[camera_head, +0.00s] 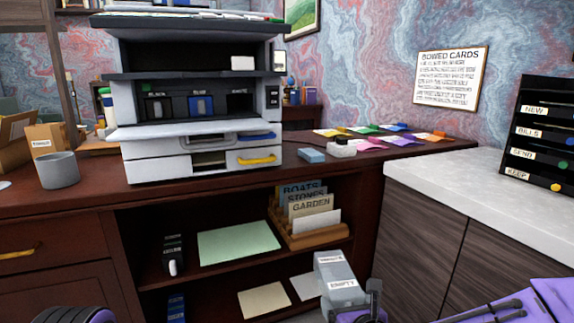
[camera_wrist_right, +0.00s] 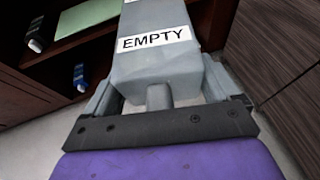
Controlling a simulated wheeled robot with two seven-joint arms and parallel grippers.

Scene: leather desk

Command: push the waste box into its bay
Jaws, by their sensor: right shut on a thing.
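The waste box (camera_head: 338,277) is a grey block with a white label reading EMPTY and a smaller label above it. It also fills the top of the right wrist view (camera_wrist_right: 160,65). My right gripper (camera_head: 366,302) is shut on it and holds it in front of the low shelves, well below and right of the machine. The machine (camera_head: 150,162) stands on the desk. Its dark middle opening has a black cartridge, a blue cartridge and, at its right, a dark bay (camera_head: 238,104) under a small label too blurred to read surely. My left gripper is out of view.
The open shelf under the desk holds a wooden card rack (camera_head: 318,238) and a green sheet (camera_head: 238,243). A grey cup (camera_head: 58,170) stands left of the machine; a blue block (camera_head: 312,155) lies right of it. A pale counter (camera_head: 450,180) borders the right side.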

